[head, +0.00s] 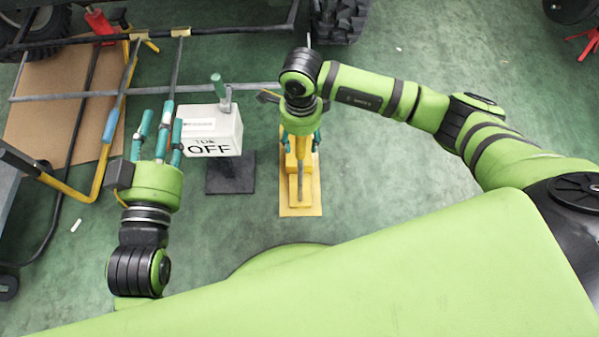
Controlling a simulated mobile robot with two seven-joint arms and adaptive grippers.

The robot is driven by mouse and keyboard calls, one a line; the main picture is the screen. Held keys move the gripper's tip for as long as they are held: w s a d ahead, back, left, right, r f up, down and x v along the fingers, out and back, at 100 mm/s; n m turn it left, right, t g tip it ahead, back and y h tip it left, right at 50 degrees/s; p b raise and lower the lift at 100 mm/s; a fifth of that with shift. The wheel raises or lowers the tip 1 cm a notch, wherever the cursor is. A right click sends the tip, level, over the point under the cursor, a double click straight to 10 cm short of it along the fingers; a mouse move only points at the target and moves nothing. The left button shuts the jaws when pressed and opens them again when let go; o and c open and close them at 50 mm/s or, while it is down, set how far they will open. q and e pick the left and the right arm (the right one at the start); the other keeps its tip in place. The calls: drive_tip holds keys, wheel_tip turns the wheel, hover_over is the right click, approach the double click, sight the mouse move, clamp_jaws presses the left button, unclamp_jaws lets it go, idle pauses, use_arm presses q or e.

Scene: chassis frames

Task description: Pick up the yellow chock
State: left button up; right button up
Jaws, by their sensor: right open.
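The yellow chock (300,190) is on the green floor near the middle of the head view, on a flat yellow base. My right gripper (300,138) points down over its far end, with teal fingers on either side of its upper part. The right gripper is open; its wrist hides part of the chock, and I cannot tell whether the fingers touch it.
Metal frame bars (100,95) and a brown board (38,120) lie at left. A tyre (340,18) is at the back. Floor right of the chock is clear.

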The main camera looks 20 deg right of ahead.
clamp_jaws()
drive_tip(key=shift+w, duration=0.1)
drive_tip(key=shift+r, duration=0.15)
